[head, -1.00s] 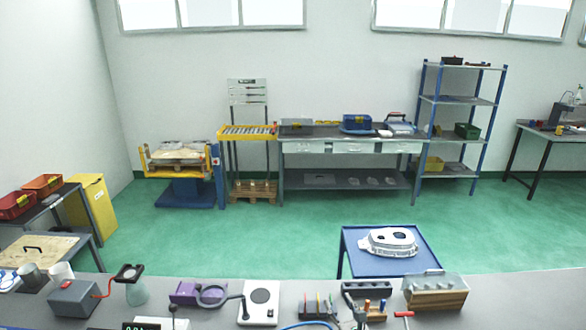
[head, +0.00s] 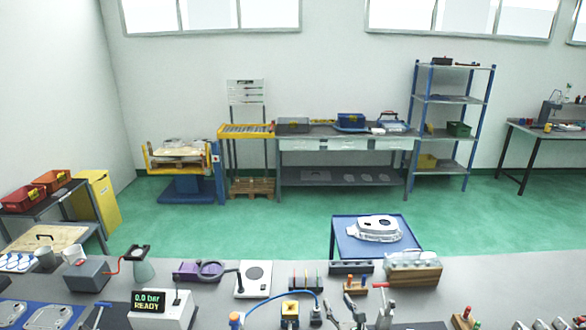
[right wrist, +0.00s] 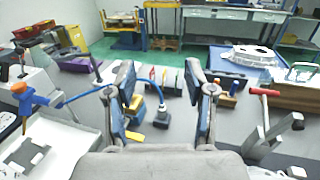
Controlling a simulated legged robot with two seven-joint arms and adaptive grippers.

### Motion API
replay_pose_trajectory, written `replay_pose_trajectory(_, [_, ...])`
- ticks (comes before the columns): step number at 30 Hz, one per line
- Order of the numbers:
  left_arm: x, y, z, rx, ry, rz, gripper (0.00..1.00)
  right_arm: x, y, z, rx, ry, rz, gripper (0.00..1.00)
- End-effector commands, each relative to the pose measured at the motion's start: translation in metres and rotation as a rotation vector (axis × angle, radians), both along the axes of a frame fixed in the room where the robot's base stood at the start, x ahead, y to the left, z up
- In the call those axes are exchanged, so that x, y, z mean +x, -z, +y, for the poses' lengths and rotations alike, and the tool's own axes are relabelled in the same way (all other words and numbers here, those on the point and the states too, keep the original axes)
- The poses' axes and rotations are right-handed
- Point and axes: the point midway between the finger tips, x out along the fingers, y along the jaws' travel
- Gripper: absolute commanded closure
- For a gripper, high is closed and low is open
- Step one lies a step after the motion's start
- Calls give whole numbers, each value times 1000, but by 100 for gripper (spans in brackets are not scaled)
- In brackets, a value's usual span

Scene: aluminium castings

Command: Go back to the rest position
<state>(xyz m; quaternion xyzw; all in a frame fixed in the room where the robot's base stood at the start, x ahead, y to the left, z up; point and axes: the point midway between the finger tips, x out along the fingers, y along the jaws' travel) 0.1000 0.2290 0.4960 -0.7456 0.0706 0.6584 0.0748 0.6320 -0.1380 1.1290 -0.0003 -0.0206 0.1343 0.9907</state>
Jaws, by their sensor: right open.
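My right gripper (head: 343,308) shows at the bottom edge of the head view, over the near side of the grey bench. Its two dark fingers stand apart with nothing held between them. In the right wrist view the open fingers (right wrist: 159,85) point away over the bench, with a connector on a blue cable and small coloured parts visible beyond and between them. Whether the fingers touch anything on the bench cannot be told. My left gripper is in neither view now.
A blue table (head: 343,232) with a casting (head: 375,228) stands beyond.

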Motion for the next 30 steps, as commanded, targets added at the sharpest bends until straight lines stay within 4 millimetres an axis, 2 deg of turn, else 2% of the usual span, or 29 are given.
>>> replay_pose_trajectory(2, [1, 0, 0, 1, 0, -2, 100, -2, 2, 1, 17, 1, 10, 46])
replay_pose_trajectory(11, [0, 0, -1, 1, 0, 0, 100, -33, 41, -1, 409, 87, 209, 46])
replay_pose_trajectory(17, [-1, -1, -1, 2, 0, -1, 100, -72, 81, -8, 803, 216, 400, 46])
replay_pose_trajectory(20, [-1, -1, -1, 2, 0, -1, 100, -100, 107, -15, 1054, 327, 513, 46])
replay_pose_trajectory(23, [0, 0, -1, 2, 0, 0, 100, -140, 141, -24, 1356, 494, 636, 46])
replay_pose_trajectory(27, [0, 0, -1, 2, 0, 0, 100, -212, 187, -42, 1807, 825, 758, 46])
replay_pose_trajectory(30, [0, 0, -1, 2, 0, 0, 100, -259, 208, -53, 2043, 1057, 775, 46])
